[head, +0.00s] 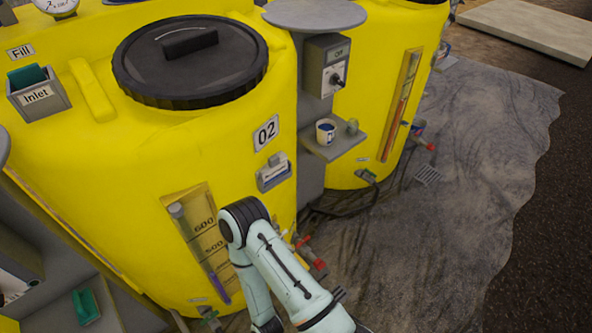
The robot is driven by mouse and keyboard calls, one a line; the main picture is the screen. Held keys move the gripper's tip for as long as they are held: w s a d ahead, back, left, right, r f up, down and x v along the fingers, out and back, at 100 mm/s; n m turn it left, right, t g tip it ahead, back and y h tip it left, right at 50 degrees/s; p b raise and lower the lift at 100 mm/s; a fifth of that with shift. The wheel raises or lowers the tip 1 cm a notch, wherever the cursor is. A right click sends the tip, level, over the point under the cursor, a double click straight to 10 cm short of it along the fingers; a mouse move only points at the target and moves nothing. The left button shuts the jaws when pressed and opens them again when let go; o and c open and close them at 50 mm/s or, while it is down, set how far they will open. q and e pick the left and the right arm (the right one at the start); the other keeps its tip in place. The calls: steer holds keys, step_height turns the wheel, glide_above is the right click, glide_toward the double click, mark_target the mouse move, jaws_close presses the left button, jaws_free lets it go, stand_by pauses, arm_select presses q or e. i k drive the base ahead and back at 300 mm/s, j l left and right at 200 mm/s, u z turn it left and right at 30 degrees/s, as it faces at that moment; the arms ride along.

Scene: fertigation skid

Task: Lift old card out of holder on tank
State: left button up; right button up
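A small grey holder (261,187) is fixed to the front of the yellow tank (120,190) marked 02, below its number plate. A pale card (274,171) with dark print sits in the holder, its lower edge hidden by it. One of my arms is bent in front of the tank, below the holder and apart from it. I cannot make out the fingers of either gripper. No gripper is seen at the card.
A grey shelf (334,148) with a cup (325,131) juts out right of the holder, under a switch box (323,66). Red-handled valves (319,268) sit low beside my arm. An Inlet box (40,99) is on the tank's left. Floor at right is mostly clear.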

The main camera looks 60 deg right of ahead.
mark_target(278, 168)
steer(key=z, duration=2.05)
steer(key=l+u, duration=0.1)
steer(key=u, duration=0.9)
steer(key=l+u, duration=0.35)
steer(key=k+l+u, duration=0.1)
steer(key=l+u, duration=0.4)
steer(key=u, duration=0.2)
steer(key=k, duration=0.05)
